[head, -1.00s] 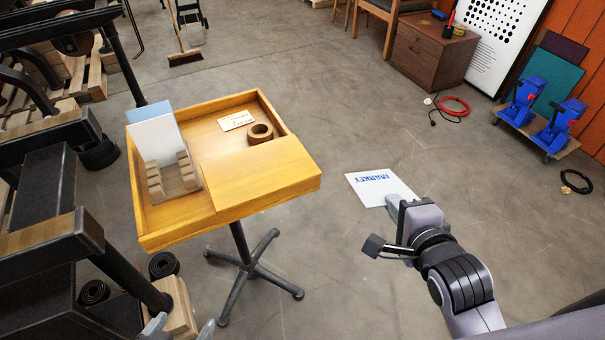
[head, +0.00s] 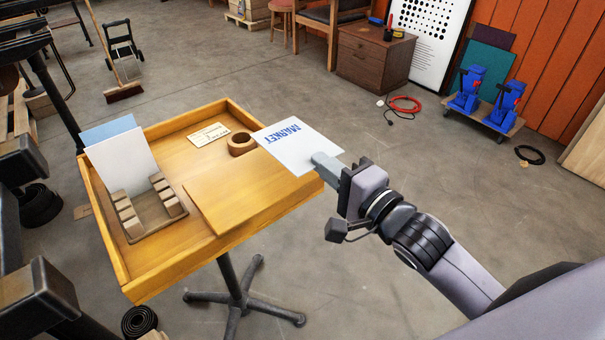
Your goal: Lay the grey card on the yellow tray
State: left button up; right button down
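A pale grey-white card (head: 298,148) with blue "MARKET" lettering is in my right gripper (head: 325,163). The gripper is shut on the card's near right edge. The card is held out over the right edge of the yellow wooden tray (head: 105,238), beside the raised flat board. I cannot tell how high it is above the tray. The tray is a shallow box with a rim, on a dark pedestal with splayed feet. My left gripper is not in view.
On the tray stand a slotted wooden rack (head: 150,210) holding a white card (head: 122,163) and a blue card (head: 108,130), a small printed label (head: 208,135) and a brown ring (head: 242,144). The raised flat board (head: 245,190) is bare. Dark machinery stands at the left.

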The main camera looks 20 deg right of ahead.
jog(key=shift+w+a+f, duration=0.15)
jog(key=shift+a+f, duration=0.05)
jog(key=shift+a, duration=0.1)
notch_tip(320, 180, down, 7)
jog(key=b, duration=0.7)
jog(key=shift+f, duration=0.2)
jog(key=c, duration=1.8)
grip_release()
jog(key=o, duration=0.6)
jog(key=shift+o, duration=0.2)
jog(key=shift+f, duration=0.1)
jog(key=shift+d, duration=0.1)
